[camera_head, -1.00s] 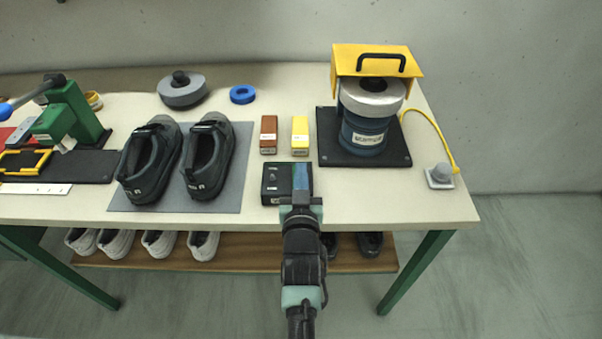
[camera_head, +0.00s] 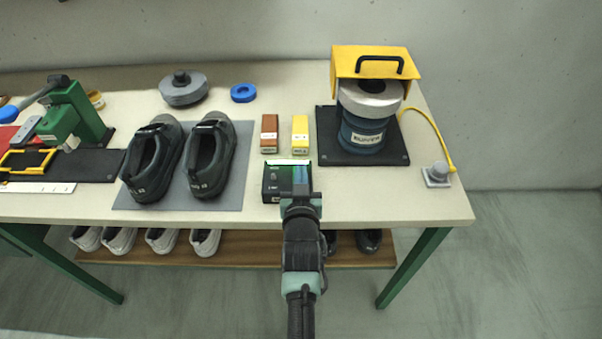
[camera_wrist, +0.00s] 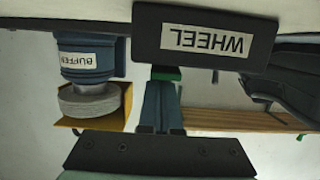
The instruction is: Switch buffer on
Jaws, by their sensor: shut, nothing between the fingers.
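The buffer (camera_head: 362,130) is a blue motor with a grey wheel under a yellow hood, standing on a black base at the right of the bench. It shows upside down in the wrist view (camera_wrist: 85,62). A black box (camera_head: 273,184) with a small knob sits near the front edge. A bright green-white strip lies along its back. A black panel labelled WHEEL (camera_wrist: 205,38) fills the top of the wrist view. My gripper (camera_head: 302,174) is shut and empty, at the box's right side. Its fingertips (camera_wrist: 162,82) are by a green part; I cannot tell if they touch.
A grey block (camera_head: 437,174) at the right edge joins the buffer by a yellow cord. Brown (camera_head: 269,134) and yellow (camera_head: 300,135) boxes stand just behind the black box. Dark shoes (camera_head: 209,160) lie on a grey mat to the left. Bare bench lies front right.

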